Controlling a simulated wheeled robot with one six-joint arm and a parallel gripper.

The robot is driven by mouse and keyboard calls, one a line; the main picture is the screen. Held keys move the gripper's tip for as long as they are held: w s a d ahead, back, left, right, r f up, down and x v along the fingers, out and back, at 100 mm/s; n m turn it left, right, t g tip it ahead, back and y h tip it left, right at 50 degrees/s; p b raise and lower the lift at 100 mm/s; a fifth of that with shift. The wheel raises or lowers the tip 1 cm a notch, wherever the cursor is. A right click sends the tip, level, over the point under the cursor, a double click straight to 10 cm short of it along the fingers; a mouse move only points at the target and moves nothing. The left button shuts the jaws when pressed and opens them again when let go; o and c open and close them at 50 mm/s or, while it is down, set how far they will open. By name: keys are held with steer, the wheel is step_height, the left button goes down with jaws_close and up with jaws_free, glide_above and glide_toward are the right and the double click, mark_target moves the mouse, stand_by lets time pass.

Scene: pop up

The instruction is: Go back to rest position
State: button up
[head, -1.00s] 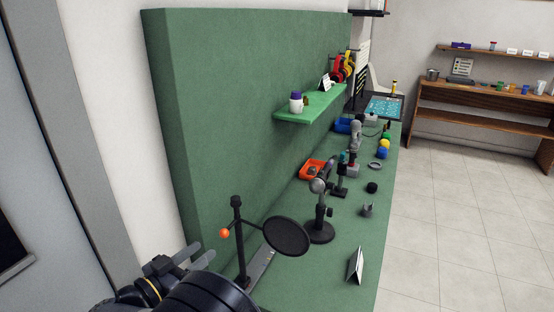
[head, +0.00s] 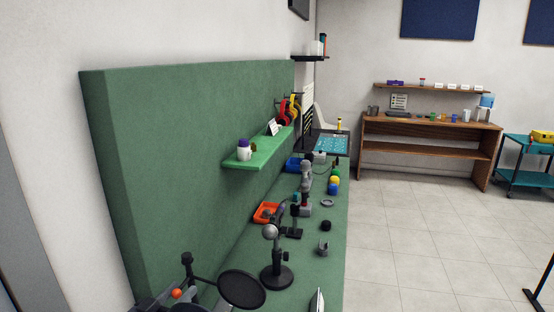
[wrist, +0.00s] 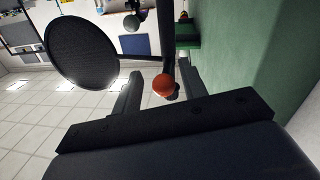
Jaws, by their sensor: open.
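My gripper (wrist: 160,72) is open, its two dark fingers spread in the wrist view. An orange ball (wrist: 163,85) shows between the fingers in that view, on a dark stand that carries a round black pop filter (wrist: 82,54). I cannot tell whether the ball is between the jaws or beyond them. No finger is seen touching it. In the head view, the pop filter (head: 242,289) and orange ball (head: 176,293) are at the bottom edge. Dark parts of my arm show beside them, mostly cut off.
A green bench (head: 306,285) runs away along a green wall panel (head: 190,140). A microphone on a stand (head: 277,262), an orange tray (head: 266,212) and several small items stand on it. A green shelf (head: 262,148) juts out above. Tiled floor (head: 410,240) on the right is largely clear.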

steer(key=shift+a+h, duration=0.1)
steer(key=shift+h, duration=0.2)
steer(key=b+v, duration=0.3)
steer(key=v, duration=0.8)
steer(key=shift+m, duration=0.3)
steer(key=p+x, duration=0.3)
steer(key=x, duration=0.7)
steer(key=shift+w+r, duration=0.1)
steer(key=shift+w, duration=0.15)
steer(key=shift+w+d, duration=0.25)
steer(key=shift+w, duration=0.05)
steer(key=shift+d+n+y, duration=0.1)
steer(key=shift+n+y, duration=0.4)
steer(key=shift+y, duration=0.1)
steer(key=shift+s+d+y, duration=0.2)
steer(key=shift+y, duration=0.1)
steer(key=shift+d+n+t+y+b, duration=0.15)
steer(key=shift+n+t+y+b, duration=0.25)
steer(key=shift+n+y, duration=0.2)
steer(key=shift+d, duration=0.1)
